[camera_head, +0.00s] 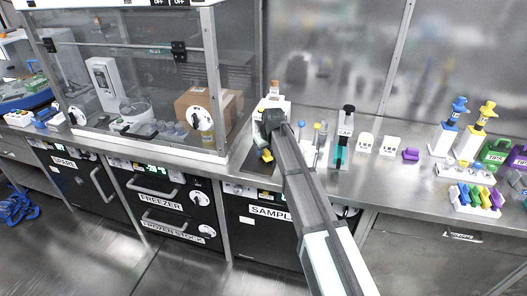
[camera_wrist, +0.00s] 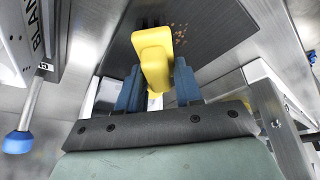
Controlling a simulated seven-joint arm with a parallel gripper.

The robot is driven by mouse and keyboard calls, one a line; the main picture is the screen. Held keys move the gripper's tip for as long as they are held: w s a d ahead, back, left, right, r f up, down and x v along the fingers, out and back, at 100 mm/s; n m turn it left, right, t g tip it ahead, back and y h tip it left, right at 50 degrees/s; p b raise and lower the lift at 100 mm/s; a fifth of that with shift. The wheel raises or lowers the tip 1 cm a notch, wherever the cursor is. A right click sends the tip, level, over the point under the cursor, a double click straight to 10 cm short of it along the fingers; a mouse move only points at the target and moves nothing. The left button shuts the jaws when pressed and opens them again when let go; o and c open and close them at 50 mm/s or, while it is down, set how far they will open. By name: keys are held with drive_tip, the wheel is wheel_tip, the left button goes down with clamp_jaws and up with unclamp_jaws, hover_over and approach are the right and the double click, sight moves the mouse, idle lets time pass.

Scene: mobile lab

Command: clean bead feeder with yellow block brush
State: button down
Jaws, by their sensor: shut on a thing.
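My gripper (camera_wrist: 158,80) is shut on the yellow block brush (camera_wrist: 155,52), which sits between its two blue fingers. In the head view my gripper (camera_head: 268,146) is over the bench, with the yellow brush (camera_head: 267,155) at its tip, low over a dark plate (camera_head: 252,164). A white device with a brownish top (camera_head: 273,101), possibly the bead feeder, stands just behind, partly hidden by my arm. In the wrist view small orange-brown specks (camera_wrist: 179,30) lie on a dark surface just beyond the brush. I cannot tell whether the brush touches that surface.
A glass-fronted enclosure (camera_head: 130,75) stands close on the left. A rack with a black and teal tool (camera_head: 342,140) and small white blocks (camera_head: 366,141) stand right of my arm. A blue-tipped rod (camera_wrist: 18,141) shows at left in the wrist view.

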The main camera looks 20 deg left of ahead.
drive_tip(key=shift+w+a+r, duration=0.1)
drive_tip(key=shift+w+a, duration=0.05)
drive_tip(key=shift+w, duration=0.4)
drive_tip(key=shift+s, duration=2.1)
drive_tip(key=shift+r, duration=0.1)
drive_tip(key=shift+r, duration=2.9)
wheel_tip(320, 180, up, 3)
drive_tip(key=shift+s, duration=0.1)
